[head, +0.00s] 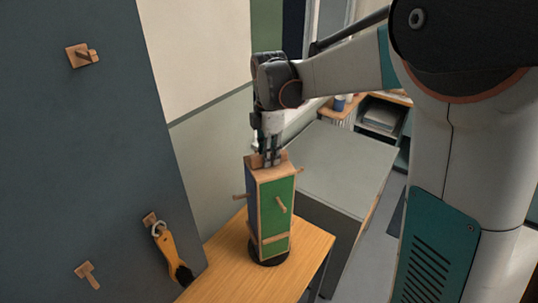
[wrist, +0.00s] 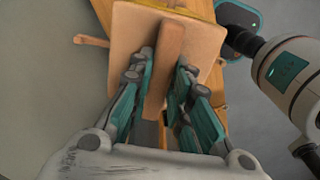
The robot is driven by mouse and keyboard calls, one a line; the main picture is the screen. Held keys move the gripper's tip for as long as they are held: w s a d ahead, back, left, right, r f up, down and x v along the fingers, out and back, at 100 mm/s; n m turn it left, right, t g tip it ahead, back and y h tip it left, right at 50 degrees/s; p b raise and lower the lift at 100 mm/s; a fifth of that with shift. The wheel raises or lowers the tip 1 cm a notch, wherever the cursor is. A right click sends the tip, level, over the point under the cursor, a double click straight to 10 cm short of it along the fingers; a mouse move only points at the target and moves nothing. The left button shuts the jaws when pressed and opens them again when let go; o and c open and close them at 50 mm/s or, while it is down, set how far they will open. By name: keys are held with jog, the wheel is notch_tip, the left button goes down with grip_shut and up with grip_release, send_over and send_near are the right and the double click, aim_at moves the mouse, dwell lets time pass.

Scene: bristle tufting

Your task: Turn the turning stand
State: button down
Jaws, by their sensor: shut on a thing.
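The turning stand (head: 275,215) is an upright wooden block with a green front face, a blue side face and wooden pegs sticking out. It stands on a round dark base (head: 268,256) on a wooden table. My gripper (head: 271,158) points down at the stand's top. In the wrist view my gripper (wrist: 164,85) has its fingers on either side of a wooden bar (wrist: 172,55) on the stand's top (wrist: 203,48) and is shut on it. The stand's lower part is hidden in the wrist view.
The wooden table (head: 225,272) carries the stand. A dark board (head: 95,150) at left bears wooden pegs (head: 84,56), and an orange-handled brush (head: 172,250) hangs from one. A grey cabinet top (head: 335,160) lies behind, right of the stand.

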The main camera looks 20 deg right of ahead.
jog(key=n, duration=0.6)
jog(key=shift+b, duration=0.3)
dwell(0.4)
jog(key=c, duration=1.5)
grip_release()
jog(key=shift+r, duration=0.15)
notch_tip(320, 180, up, 12)
jog(key=shift+f, duration=0.1)
